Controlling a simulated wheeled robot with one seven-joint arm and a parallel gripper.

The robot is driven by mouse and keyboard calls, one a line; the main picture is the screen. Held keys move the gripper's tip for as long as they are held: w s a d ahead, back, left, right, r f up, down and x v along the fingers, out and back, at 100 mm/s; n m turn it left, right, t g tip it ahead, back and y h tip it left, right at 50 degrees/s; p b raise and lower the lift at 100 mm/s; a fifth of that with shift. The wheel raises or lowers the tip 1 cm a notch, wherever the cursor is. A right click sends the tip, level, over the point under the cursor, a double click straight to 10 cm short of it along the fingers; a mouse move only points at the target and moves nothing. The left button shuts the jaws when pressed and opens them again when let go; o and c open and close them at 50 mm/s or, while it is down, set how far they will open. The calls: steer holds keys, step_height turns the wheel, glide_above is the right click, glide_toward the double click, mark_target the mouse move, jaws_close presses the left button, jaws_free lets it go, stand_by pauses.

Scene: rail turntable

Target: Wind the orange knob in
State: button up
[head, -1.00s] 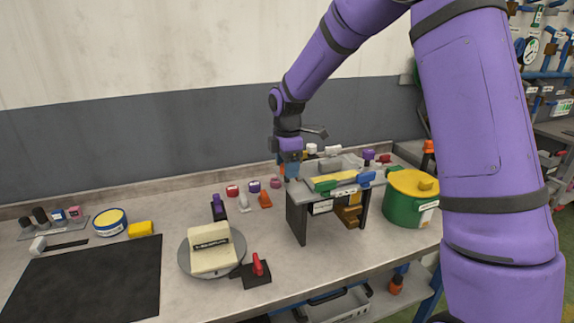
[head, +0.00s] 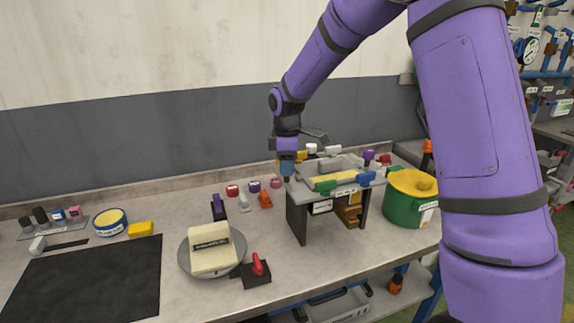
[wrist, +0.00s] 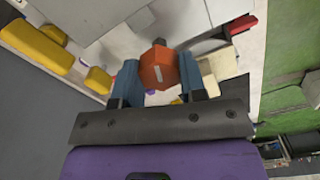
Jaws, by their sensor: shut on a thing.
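The orange knob (wrist: 158,70) is a faceted block with a pale mark on its face, between the two blue fingers of my gripper (wrist: 157,80) in the wrist view. My gripper is shut on it. In the head view my gripper (head: 286,172) points down at the left end of the grey raised stand (head: 296,192), and the knob is mostly hidden by the fingers. How far the knob is wound cannot be told.
On the stand are green, yellow and blue blocks. A green pot (head: 402,211) is right of it. Left of it are a round turntable (head: 186,262) bearing a cream block (head: 212,256), a red-handled lever (head: 258,265) and small coloured parts. A black mat (head: 90,280) lies front left.

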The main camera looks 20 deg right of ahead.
steer(key=m, duration=0.6)
steer(key=shift+m, duration=0.3)
steer(key=m, duration=1.2)
steer(key=shift+m, duration=0.3)
steer(key=m, duration=0.6)
steer(key=shift+m, duration=0.4)
steer(key=o, duration=0.9)
